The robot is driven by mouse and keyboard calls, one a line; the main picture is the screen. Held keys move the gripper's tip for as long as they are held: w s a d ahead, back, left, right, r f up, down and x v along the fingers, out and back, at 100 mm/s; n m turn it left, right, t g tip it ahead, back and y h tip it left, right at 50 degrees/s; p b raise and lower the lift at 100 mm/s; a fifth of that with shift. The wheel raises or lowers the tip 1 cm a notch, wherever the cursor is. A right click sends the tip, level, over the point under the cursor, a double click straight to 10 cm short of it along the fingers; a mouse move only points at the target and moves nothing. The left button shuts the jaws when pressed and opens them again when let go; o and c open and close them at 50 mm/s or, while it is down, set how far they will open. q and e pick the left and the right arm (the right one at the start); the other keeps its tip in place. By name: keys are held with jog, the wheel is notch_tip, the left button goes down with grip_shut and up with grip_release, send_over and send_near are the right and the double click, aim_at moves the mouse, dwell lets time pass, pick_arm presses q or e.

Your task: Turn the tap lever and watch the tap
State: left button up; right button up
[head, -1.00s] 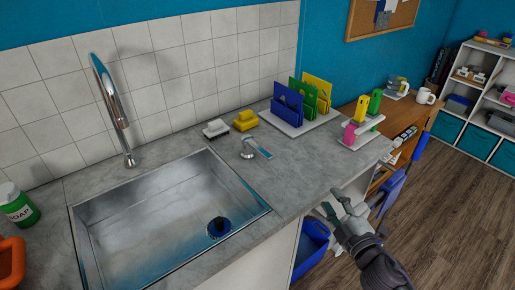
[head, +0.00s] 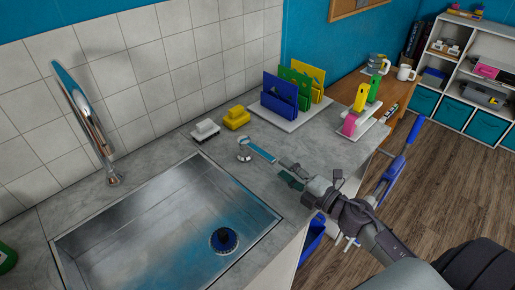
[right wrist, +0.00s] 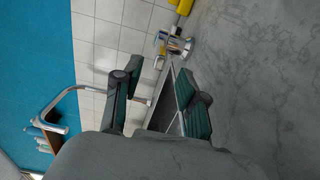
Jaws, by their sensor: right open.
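The tap (head: 85,125) is a tall chrome spout, bent at the top, behind the left part of the sink. No water stream shows under it. The tap lever (head: 262,151) is a blue-topped handle on a round chrome base, on the grey counter right of the sink. My right gripper (head: 291,173) is open and empty over the counter, just right of the lever's free end and apart from it. In the right wrist view the lever (right wrist: 176,45) appears beyond the open fingers, and the tap (right wrist: 72,92) curves at the left. My left gripper is not in view.
The steel sink (head: 75,238) has a dark drain plug (head: 224,240). Behind the lever stand a white brush (head: 205,130) and a yellow block-like object (head: 236,118). A rack with coloured boards (head: 280,95) and a small white stand (head: 360,128) are farther right.

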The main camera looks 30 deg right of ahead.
aim_at(275, 162)
jog(key=p+x, duration=0.1)
jog(key=x, duration=0.5)
jog(key=shift+r, duration=0.15)
jog(key=x, duration=0.4)
jog(key=shift+w+a+p, duration=0.15)
jog(key=shift+w+p, duration=0.05)
jog(key=shift+p, duration=0.2)
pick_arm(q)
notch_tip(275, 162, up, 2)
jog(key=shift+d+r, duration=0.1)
pick_arm(e)
grip_shut()
